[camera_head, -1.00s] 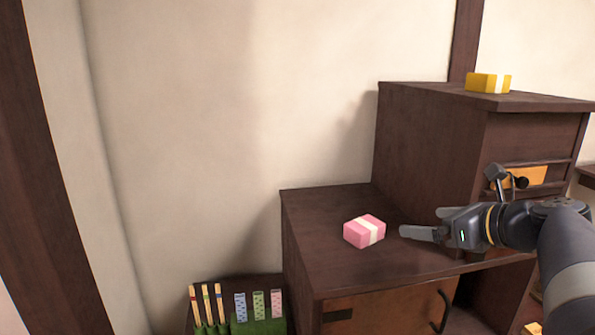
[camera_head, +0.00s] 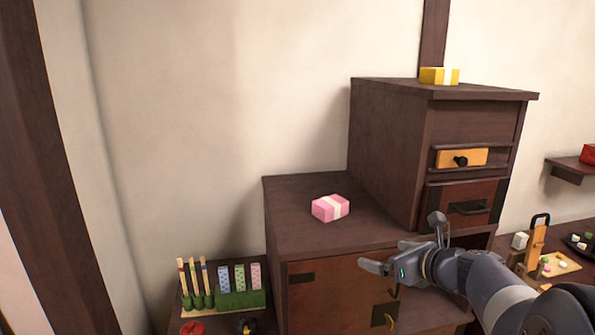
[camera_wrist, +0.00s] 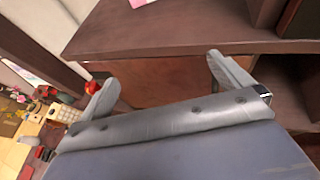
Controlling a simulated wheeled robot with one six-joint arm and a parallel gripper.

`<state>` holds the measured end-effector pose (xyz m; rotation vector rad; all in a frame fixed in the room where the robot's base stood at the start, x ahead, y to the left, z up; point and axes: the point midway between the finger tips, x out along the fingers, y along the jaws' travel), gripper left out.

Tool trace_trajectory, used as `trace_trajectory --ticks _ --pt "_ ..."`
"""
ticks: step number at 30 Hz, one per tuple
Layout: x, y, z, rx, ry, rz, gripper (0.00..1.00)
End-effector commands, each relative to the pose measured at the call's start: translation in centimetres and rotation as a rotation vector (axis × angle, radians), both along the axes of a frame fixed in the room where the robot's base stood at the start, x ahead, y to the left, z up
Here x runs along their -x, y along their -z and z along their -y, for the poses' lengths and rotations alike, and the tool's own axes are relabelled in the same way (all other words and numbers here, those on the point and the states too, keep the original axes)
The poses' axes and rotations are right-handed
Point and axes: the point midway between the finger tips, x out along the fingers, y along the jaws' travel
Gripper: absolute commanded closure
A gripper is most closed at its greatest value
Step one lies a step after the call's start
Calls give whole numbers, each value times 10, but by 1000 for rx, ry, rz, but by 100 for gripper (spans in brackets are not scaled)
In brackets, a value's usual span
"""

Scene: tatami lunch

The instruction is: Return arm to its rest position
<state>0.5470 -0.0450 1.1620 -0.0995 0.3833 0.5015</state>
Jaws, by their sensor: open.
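My gripper (camera_head: 380,262) is in front of the lower cabinet, near its top front edge, in the head view. In the wrist view my gripper (camera_wrist: 160,80) has its two fingers spread wide apart with nothing between them. The pink box with a white band (camera_head: 330,208) lies on the lower cabinet's top (camera_head: 290,200), apart from my gripper. Only a corner of the pink box (camera_wrist: 138,3) shows at the top of the wrist view.
A taller cabinet (camera_head: 390,150) stands behind on the right, with a yellow box (camera_head: 440,76) on top. A low stand at left holds chopsticks and patterned pieces (camera_head: 238,280). At right are a wall shelf (camera_head: 565,171) and a board with food (camera_head: 556,264).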

Motion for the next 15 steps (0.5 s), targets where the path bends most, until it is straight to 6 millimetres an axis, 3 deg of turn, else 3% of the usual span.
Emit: trace_trajectory --ticks 6,15 --pt "-4 26 -9 -1 25 -2 1" --pt "-4 31 -10 0 34 0 1"
